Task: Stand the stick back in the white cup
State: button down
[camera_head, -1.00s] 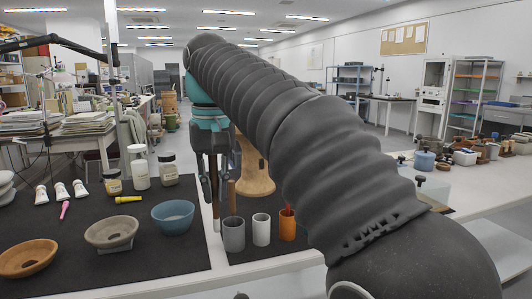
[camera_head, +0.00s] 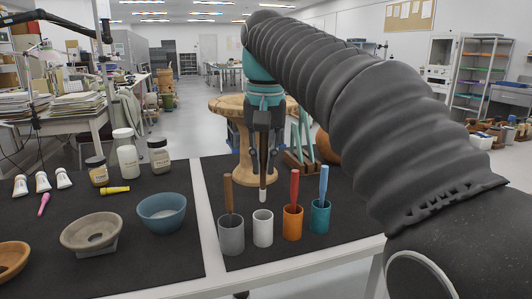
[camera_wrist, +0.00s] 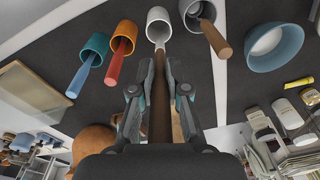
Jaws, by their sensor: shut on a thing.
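My gripper (camera_head: 263,168) is shut on a dark brown stick with a white lower end (camera_head: 263,195). The stick hangs nearly upright above the white cup (camera_head: 263,230), its tip just over the rim in the head view, apart from it. In the wrist view the stick (camera_wrist: 160,110) runs between the fingers (camera_wrist: 160,80), and its pale tip overlaps the mouth of the white cup (camera_wrist: 159,18). No stick shows inside the white cup.
The grey cup (camera_head: 231,238) with a brown stick stands left of the white cup. The orange cup (camera_head: 292,224) with a red stick and the teal cup (camera_head: 320,218) with a blue stick stand right. A blue bowl (camera_head: 161,214) is farther left. A wooden stand (camera_head: 228,105) is behind.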

jog(key=shift+f+b, duration=2.85)
jog(key=shift+f, duration=1.6)
jog(key=c, duration=1.1)
grip_release()
notch_tip(320, 180, up, 7)
send_over(264, 201)
jog(key=s, duration=0.1)
jog(key=shift+r, duration=0.2)
jog(key=shift+s+d, duration=0.15)
